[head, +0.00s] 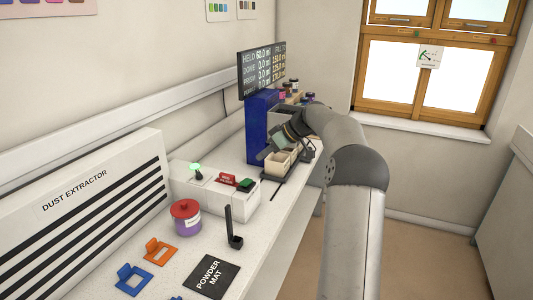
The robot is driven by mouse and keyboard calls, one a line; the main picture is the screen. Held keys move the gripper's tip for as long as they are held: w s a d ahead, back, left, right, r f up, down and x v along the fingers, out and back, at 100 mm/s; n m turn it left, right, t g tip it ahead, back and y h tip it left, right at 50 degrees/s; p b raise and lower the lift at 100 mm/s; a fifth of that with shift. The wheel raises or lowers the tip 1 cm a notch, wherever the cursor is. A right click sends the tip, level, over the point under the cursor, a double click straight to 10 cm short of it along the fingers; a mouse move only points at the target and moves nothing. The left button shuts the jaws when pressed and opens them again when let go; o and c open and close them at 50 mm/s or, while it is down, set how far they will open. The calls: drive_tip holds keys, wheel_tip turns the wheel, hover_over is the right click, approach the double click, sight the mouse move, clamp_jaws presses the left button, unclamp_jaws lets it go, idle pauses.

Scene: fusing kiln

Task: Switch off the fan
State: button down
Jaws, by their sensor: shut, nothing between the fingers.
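No thing labelled as a fan can be made out. A white dust extractor (82,210) with dark slots stands along the wall at the left. Beside it is a white control box (213,197). A green lamp (196,169) glows on its left part. A red block (228,179) with small unreadable lettering and a dark green button (246,185) sit on its top. My gripper (266,154) is shut and empty, farther back near the blue cabinet, above and apart from the box. The arm partly hides the bench beyond it.
A purple jar (188,222) with a red lid, a black upright holder (234,240), orange (159,251) and blue stands (131,280), and a powder mat (212,276) lie in front. Beige bins (283,161), a blue cabinet (261,122) and a display (262,68) are behind.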

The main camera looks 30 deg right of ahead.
sight(246, 182)
drive_tip(key=p+x, duration=0.1)
drive_tip(key=x, duration=0.4)
drive_tip(key=shift+w+a+f, duration=0.15)
drive_tip(key=shift+w+a, duration=0.1)
drive_tip(key=shift+a, duration=0.1)
drive_tip(key=f, duration=0.1)
drive_tip(key=f+p, duration=0.1)
drive_tip(key=f, duration=0.2)
drive_tip(key=shift+s+a+f+p, duration=0.1)
drive_tip(key=shift+a+f+p, duration=0.05)
drive_tip(key=shift+a+p, duration=0.2)
drive_tip(key=shift+f, duration=0.1)
